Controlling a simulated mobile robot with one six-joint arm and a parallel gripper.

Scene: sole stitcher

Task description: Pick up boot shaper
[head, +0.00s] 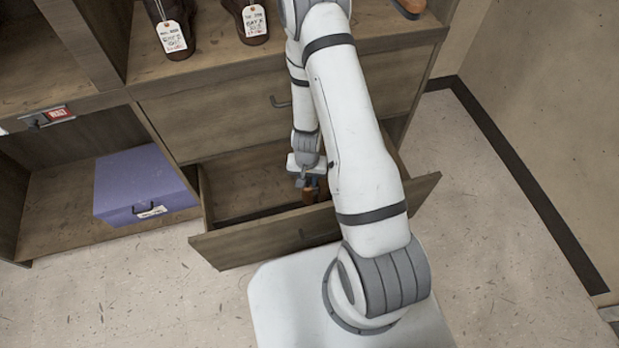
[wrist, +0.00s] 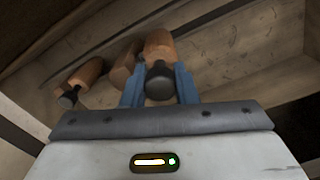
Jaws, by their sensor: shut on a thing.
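My gripper (head: 309,182) is inside the open lower drawer (head: 235,246) in the head view. In the wrist view its blue fingers (wrist: 160,90) are shut on a boot shaper (wrist: 159,45), an orange-brown wooden piece with a dark round knob toward me. Two more wooden shapers lie in the drawer to its left in the wrist view: one close beside it (wrist: 122,68), and one farther left (wrist: 84,75) with a dark knob. In the head view my arm hides much of the drawer, and only a small brown part of the wood shows below the gripper.
The drawer's walls stand close around my gripper. A closed drawer (head: 215,119) is above it, under a shelf with tagged dark shoes (head: 174,40). A purple box (head: 141,183) sits in the left lower compartment. The floor (head: 120,300) in front is clear.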

